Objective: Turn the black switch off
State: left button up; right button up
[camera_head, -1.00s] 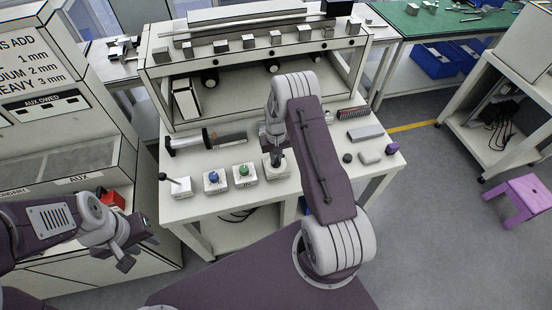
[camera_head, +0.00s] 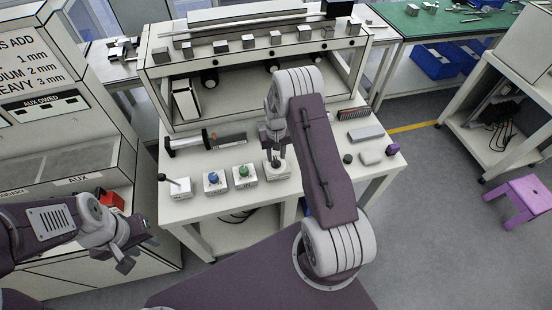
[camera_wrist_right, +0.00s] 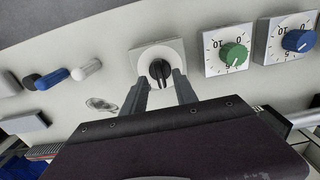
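The black switch is a round black knob (camera_wrist_right: 160,70) on a square white base, below the right gripper in the head view, where the base (camera_head: 275,169) shows. In the right wrist view, my right gripper (camera_wrist_right: 161,78) has its two grey fingers apart, one on each side of the knob. I cannot tell whether they touch it. In the head view, the right gripper (camera_head: 275,152) points down over the switch and hides much of it. My left gripper (camera_head: 136,250) hangs at the lower left, fingers apart and empty, away from the switch.
A green dial (camera_head: 243,170), a blue dial (camera_head: 213,177) and a lever switch (camera_head: 176,186) stand left of the black switch on the white table. Several small blocks and knobs lie to the right.

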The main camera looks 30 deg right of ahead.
notch_tip(320, 180, up, 7)
jog(key=b, duration=0.1)
jog(key=shift+f, duration=0.1)
dwell(0.3)
notch_tip(320, 180, up, 6)
jog(key=n+t, duration=0.1)
send_over(275, 160)
jog(key=w+a, duration=0.2)
jog(key=a, duration=0.1)
jog(key=s+a+r+b, duration=0.1)
jog(key=s+a+r, duration=0.1)
jog(key=s+a, duration=0.3)
jog(key=s, duration=0.7)
jog(key=s+a+f+n, duration=0.1)
jog(key=s+a, duration=0.1)
jog(key=s, duration=0.6)
jog(key=shift+s+a+f+b, duration=0.2)
jog(key=shift+s+a+b, duration=0.15)
jog(key=shift+a, duration=0.05)
jog(key=shift+s, duration=0.15)
